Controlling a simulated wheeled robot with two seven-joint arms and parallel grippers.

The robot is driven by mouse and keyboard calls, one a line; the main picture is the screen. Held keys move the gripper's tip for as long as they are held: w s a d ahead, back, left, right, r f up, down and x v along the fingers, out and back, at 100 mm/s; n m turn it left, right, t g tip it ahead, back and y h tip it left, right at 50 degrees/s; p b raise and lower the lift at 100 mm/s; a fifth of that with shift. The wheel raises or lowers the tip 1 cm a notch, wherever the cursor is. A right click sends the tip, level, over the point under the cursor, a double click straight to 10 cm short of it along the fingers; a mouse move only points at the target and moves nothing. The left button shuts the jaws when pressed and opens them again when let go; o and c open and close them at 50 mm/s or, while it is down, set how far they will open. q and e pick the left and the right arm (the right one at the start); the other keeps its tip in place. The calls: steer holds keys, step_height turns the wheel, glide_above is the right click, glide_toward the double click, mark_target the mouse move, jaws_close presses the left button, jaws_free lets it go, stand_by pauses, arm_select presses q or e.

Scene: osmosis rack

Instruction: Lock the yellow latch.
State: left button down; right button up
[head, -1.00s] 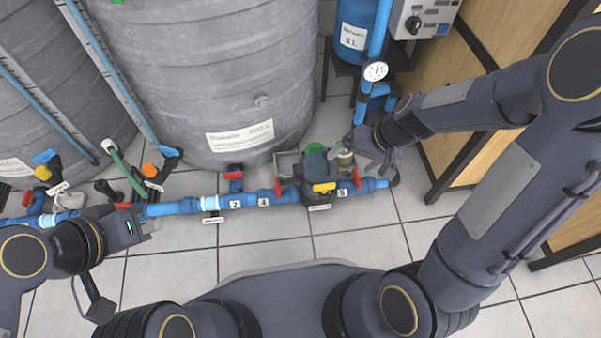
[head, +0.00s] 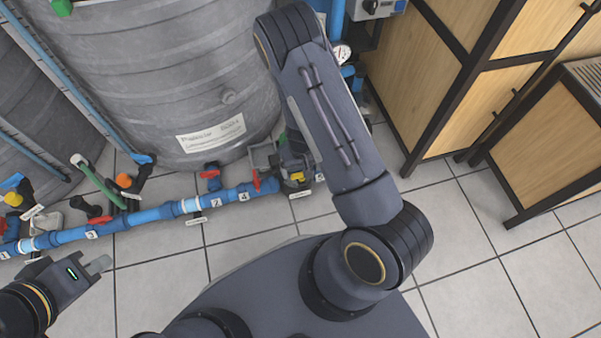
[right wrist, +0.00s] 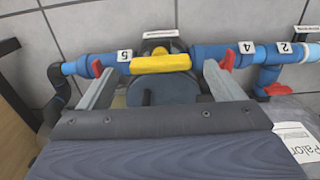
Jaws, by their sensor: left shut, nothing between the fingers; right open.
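The yellow latch (right wrist: 160,63) lies across the front of the dark pump housing (right wrist: 158,90) in the right wrist view, between the pipe parts labelled 5 and 4. In the head view the yellow latch (head: 297,177) shows small beside my right arm. My right gripper (right wrist: 160,80) is open, its two fingers on either side of the dark housing and close to the yellow latch, with nothing gripped. In the head view my right arm hides the right gripper. My left gripper (head: 103,265) is shut and empty, at the lower left, apart from the pipe.
The blue pipe (head: 160,213) runs along the floor with red valve handles; one red handle (right wrist: 96,67) is close to a right finger. A large grey tank (head: 150,70) stands behind. Wooden cabinets (head: 430,80) stand at the right. The tiled floor (head: 470,220) in front is clear.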

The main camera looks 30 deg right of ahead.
step_height(320, 180, down, 2)
steer(key=shift+f, duration=0.1)
steer(key=shift+c, duration=0.2)
steer(key=c, duration=0.9)
steer(key=shift+c, duration=0.2)
